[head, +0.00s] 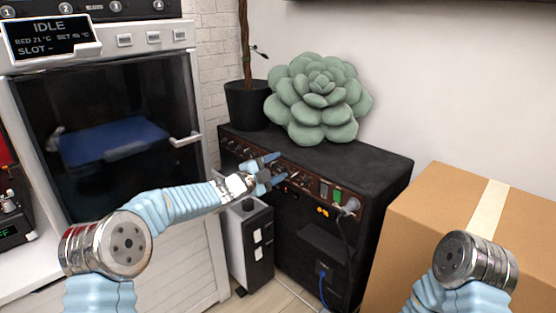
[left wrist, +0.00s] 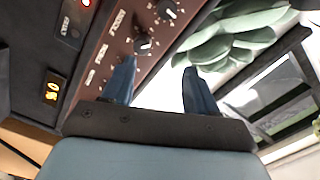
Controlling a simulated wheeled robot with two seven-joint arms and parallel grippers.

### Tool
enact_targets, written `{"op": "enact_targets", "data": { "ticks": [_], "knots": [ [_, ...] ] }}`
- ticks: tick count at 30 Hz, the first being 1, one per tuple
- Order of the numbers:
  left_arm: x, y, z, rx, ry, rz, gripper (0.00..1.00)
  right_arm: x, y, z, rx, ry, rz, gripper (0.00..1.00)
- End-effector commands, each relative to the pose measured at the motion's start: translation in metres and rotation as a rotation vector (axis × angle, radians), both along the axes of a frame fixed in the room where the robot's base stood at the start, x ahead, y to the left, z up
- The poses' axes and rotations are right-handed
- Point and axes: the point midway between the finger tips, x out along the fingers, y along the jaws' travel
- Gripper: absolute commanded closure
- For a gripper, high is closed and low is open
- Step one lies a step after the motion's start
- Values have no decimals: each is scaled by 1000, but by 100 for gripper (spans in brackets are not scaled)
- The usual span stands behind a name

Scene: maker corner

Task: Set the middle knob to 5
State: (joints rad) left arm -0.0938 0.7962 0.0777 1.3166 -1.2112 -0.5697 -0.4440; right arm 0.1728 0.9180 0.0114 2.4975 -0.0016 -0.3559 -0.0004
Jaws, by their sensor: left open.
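A black amplifier-like cabinet (head: 340,165) carries a brown control panel with a row of small knobs (head: 240,150) along its upper front edge. My left gripper (head: 268,172) is at this panel, open, and covers part of the knob row. In the left wrist view the open fingers (left wrist: 160,82) have nothing between them. A dark knob with a white pointer (left wrist: 143,44) is just beyond the left finger, with a small gap or light touch; I cannot tell which. Another knob (left wrist: 167,9) lies farther up the panel. Scale numbers are too small to read. My right gripper is out of view.
A green succulent-shaped plush (head: 320,98) and a potted plant (head: 247,103) stand on the cabinet. A cardboard box (head: 430,215) is on the right. A white and black unit (head: 250,245) stands below the gripper. A 3D printer (head: 100,130) fills the left.

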Motion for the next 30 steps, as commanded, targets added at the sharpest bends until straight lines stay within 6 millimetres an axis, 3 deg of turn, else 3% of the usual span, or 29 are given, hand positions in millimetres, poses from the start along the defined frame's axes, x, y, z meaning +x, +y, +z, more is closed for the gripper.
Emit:
{"op": "enact_targets", "data": {
  "ticks": [1, 3, 9, 15, 27, 30],
  "knots": [
    [-17, -10, 40, -28, -38, -30, 54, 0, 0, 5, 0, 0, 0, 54],
    [-30, -10, 55, -27, -37, -30, 54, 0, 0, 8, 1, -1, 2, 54],
    [-78, -10, 72, -25, -32, -27, 54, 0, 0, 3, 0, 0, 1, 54],
    [-108, -10, 85, -22, -31, -25, 54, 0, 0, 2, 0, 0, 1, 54],
    [-118, -10, 88, -21, -28, -24, 54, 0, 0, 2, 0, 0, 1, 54],
    [-116, -8, 86, -32, -11, -24, 67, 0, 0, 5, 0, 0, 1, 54]
  ]
}}
